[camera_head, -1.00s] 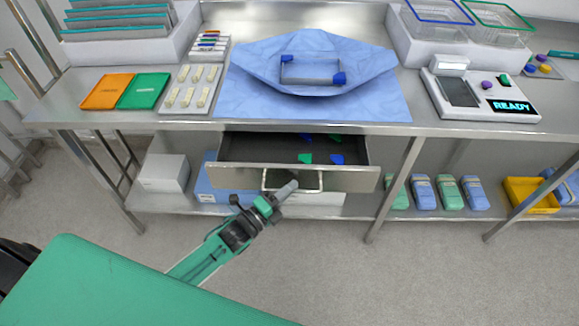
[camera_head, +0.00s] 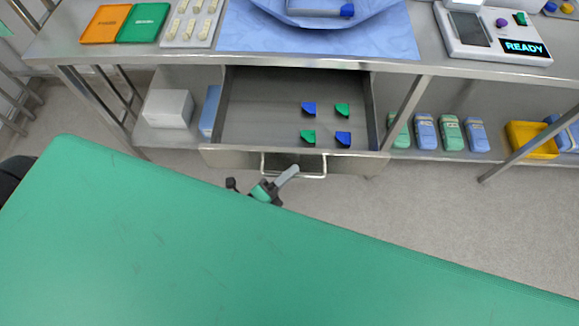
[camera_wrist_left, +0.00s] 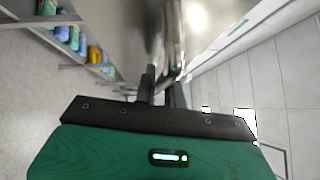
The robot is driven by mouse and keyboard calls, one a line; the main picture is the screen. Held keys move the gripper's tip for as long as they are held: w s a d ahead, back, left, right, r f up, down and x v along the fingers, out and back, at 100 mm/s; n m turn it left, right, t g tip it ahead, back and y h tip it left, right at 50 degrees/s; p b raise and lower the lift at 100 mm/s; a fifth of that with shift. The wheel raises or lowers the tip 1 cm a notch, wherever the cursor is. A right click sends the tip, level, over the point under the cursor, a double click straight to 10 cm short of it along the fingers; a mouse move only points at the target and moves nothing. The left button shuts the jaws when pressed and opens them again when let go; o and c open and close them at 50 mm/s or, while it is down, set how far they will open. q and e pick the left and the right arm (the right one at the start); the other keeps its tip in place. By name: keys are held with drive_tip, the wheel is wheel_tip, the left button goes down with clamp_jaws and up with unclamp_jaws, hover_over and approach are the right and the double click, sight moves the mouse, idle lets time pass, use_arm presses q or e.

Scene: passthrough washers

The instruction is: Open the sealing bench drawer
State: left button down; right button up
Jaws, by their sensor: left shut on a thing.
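The sealing bench drawer (camera_head: 235,120) is pulled well out below the steel bench top (camera_head: 300,58) in the head view. Several blue and green corner pieces (camera_head: 308,109) lie spread on its floor. Its bar handle (camera_head: 312,174) is on the front panel. My left gripper (camera_head: 283,178) is at the handle and shut on it. In the left wrist view the fingers (camera_wrist_left: 160,85) close around the metal bar (camera_wrist_left: 174,45) in front of the drawer front. My right gripper is not in view.
A large green surface (camera_head: 200,240) fills the foreground close to the drawer. The lower shelf holds a white box (camera_head: 168,109), blue and green packs (camera_head: 425,133) and a yellow bin (camera_head: 530,140). Bench legs (camera_head: 405,115) stand on both sides of the drawer.

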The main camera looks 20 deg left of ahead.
use_arm(q)
drive_tip(key=c, duration=1.8)
unclamp_jaws()
drive_tip(key=shift+o, duration=0.2)
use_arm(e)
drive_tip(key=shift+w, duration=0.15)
